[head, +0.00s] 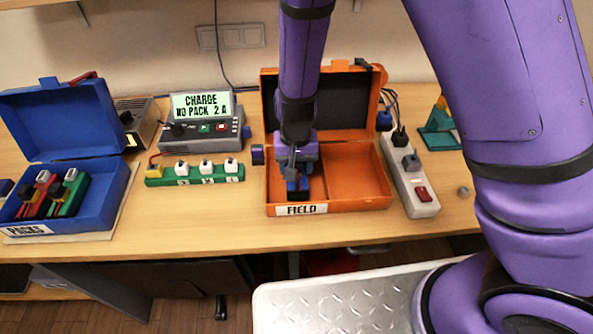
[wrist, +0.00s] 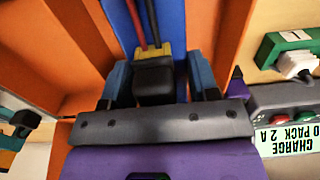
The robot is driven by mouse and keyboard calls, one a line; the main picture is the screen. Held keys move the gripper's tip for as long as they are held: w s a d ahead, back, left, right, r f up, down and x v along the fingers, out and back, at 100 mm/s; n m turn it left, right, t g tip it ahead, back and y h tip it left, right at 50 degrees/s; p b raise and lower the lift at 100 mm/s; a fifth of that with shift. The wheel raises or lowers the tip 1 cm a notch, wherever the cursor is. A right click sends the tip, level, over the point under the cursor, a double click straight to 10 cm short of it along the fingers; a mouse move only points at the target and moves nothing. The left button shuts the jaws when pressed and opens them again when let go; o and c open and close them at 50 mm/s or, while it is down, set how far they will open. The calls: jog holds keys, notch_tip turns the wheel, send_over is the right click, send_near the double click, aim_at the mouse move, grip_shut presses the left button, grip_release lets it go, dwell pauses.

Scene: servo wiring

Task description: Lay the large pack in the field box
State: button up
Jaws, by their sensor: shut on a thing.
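The orange field box (head: 347,189) stands open on the table, its lid tilted back and a low divider inside. My gripper (head: 297,182) reaches down into its left compartment. It is shut on a blue pack (wrist: 158,14), which I take to be the large pack. The pack has red and black wires, a yellow connector (wrist: 178,49) and a black end (wrist: 154,77) between the blue fingers. In the head view my gripper hides most of the pack. I cannot tell whether it touches the box floor. The right compartment looks empty.
The blue packs box (head: 97,203) at the left holds red and green packs. A charger (head: 203,128) and a green strip with white plugs (head: 195,176) stand left of the field box. A power strip (head: 409,178) stands close on its right.

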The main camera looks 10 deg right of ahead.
jog(key=shift+f, duration=1.25)
jog(key=shift+f, duration=0.15)
jog(key=o, duration=1.3)
jog(key=shift+o, duration=0.2)
